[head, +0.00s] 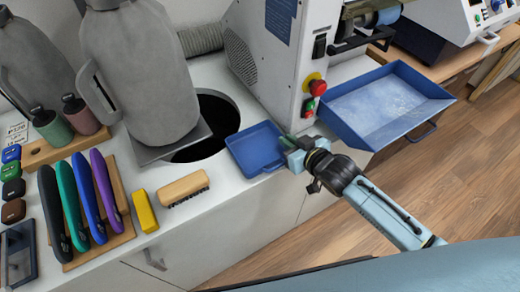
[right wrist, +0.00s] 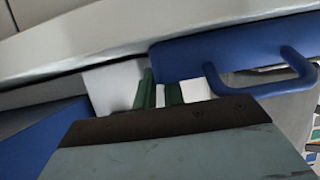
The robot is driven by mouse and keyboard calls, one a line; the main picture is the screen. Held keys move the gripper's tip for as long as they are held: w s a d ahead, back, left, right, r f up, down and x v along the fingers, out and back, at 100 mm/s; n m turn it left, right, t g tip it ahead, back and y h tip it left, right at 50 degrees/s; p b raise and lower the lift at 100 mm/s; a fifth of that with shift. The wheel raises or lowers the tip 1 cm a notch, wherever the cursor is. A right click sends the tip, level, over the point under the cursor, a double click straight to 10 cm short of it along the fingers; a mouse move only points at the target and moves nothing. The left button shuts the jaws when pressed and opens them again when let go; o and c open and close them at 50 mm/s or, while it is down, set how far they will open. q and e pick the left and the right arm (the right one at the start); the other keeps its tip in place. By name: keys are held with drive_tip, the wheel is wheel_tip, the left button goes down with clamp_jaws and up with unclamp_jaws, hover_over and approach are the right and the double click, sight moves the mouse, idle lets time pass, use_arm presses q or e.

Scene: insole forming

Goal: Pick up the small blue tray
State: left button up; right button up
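The small blue tray (head: 255,146) lies on the white counter, right of the round dark opening, with its handle (head: 272,168) on the front side. In the right wrist view a blue tray wall (right wrist: 235,48) with a loop handle is close at the upper right, probably this tray. My right gripper (head: 290,145) is at the tray's right edge. Its two green fingertips (right wrist: 160,90) stand a little apart with no object visible between them. I cannot tell whether they touch the tray. My left gripper is not in view.
A larger blue tray (head: 385,103) juts out at the right. A white machine (head: 285,65) with a red stop button stands behind the gripper. A grey jug-like container (head: 135,75), a wooden brush (head: 184,189) and a yellow block (head: 144,211) are to the left.

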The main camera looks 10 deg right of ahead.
clamp_jaws()
drive_tip(key=shift+r, duration=0.1)
drive_tip(key=shift+r, duration=0.45)
drive_tip(key=shift+s+d+r+p, duration=0.1)
drive_tip(key=shift+s+r+p, duration=0.1)
drive_tip(key=shift+r, duration=0.45)
drive_tip(key=shift+s+d+r+p, duration=0.1)
drive_tip(key=shift+s+r+p, duration=0.1)
drive_tip(key=shift+r, duration=0.4)
drive_tip(key=s+d, duration=0.3)
drive_tip(key=s, duration=0.5)
drive_tip(key=s+d, duration=0.2)
drive_tip(key=s, duration=0.6)
drive_tip(key=shift+d, duration=0.4)
drive_tip(key=shift+s, duration=0.1)
